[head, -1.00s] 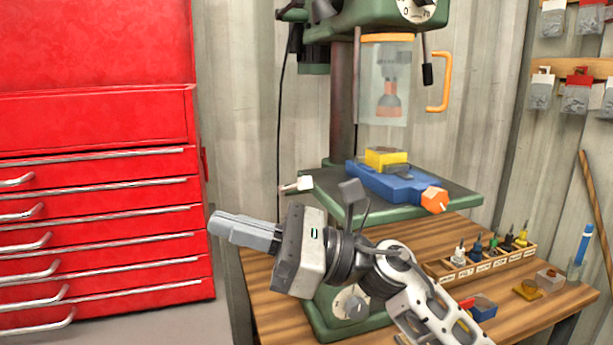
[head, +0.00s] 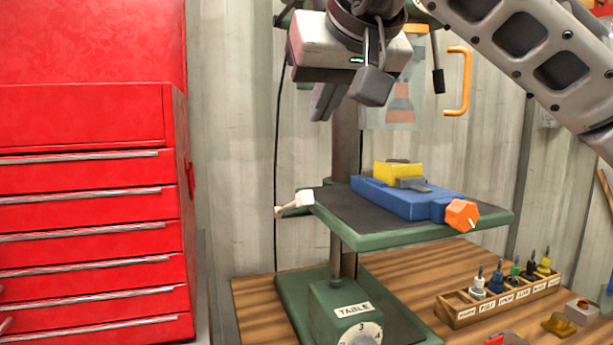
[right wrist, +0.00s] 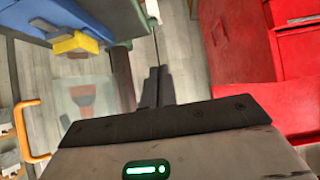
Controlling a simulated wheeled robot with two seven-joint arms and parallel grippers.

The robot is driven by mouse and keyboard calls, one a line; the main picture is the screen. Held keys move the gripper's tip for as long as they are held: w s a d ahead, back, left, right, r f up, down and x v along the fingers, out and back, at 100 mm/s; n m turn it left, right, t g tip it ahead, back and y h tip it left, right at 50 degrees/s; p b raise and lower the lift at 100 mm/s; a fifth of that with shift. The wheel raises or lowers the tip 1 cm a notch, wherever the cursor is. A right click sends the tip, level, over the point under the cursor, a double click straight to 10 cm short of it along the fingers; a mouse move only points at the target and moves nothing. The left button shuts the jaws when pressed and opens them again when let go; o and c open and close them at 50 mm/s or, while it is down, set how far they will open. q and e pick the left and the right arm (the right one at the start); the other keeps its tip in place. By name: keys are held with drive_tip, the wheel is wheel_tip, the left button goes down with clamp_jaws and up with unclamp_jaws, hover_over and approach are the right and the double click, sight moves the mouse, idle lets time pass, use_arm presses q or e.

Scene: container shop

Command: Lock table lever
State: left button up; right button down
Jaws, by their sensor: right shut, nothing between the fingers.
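The table lever (head: 292,204) is a small pale handle at the left edge of the green drill-press table (head: 385,238). It sticks out to the left, its tip slightly lower than its block. My right gripper (head: 320,112) is above the table and the lever, in front of the press column, with its fingers pointing down. The fingers are shut and empty, apart from the lever. In the right wrist view the closed fingers (right wrist: 155,86) point toward the top of the picture, with nothing between them. My left gripper is not in view.
A blue vise (head: 405,200) holding a yellow block (head: 398,169) sits on the press table. A clear guard with an orange handle (head: 462,82) is behind my right arm. A bit rack (head: 500,295) stands on the wooden bench. A red tool cabinet (head: 85,220) is at left.

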drive_tip(key=x, duration=1)
drive_tip(key=shift+w+a+f+p, duration=0.1)
drive_tip(key=shift+f+p, duration=0.2)
drive_tip(key=shift+p, duration=0.05)
drive_tip(key=shift+s+d+f, duration=0.1)
drive_tip(key=shift+s+f, duration=0.2)
drive_tip(key=shift+f, duration=0.2)
drive_tip(key=shift+s+d+f, duration=0.1)
drive_tip(key=shift+s+f, duration=0.2)
drive_tip(key=shift+f, duration=0.25)
drive_tip(key=shift+s+f, duration=0.25)
drive_tip(key=shift+f, duration=0.25)
drive_tip(key=shift+d, duration=0.1)
